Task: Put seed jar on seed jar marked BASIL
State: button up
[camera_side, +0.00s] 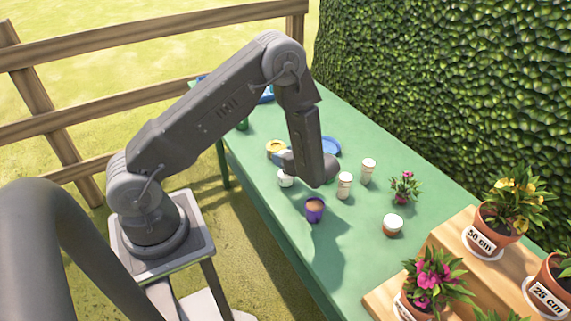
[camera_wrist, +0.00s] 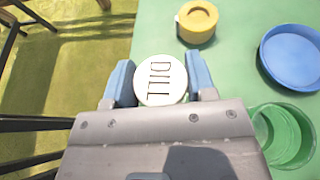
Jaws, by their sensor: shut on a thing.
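A jar with a round white lid marked DILL (camera_wrist: 160,88) sits between the two blue-grey fingers of my gripper (camera_wrist: 160,78) in the wrist view. The gripper is shut on it. In the side view the held jar's white part (camera_side: 286,181) shows below my gripper (camera_side: 283,163); I cannot tell how far it is above the table. Two upright white-topped jars stand to the right of the gripper, a nearer one (camera_side: 345,186) and a farther one (camera_side: 368,171). Their lid names are too small to read, so I cannot tell which is BASIL.
A yellow pot (camera_wrist: 198,22), blue dish (camera_wrist: 292,55) and green container (camera_wrist: 290,140) lie near the gripper. Wooden steps with potted flowers stand front right.

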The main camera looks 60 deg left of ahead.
jog(key=shift+f, duration=1.65)
jog(key=shift+f, duration=0.1)
jog(key=o, duration=0.9)
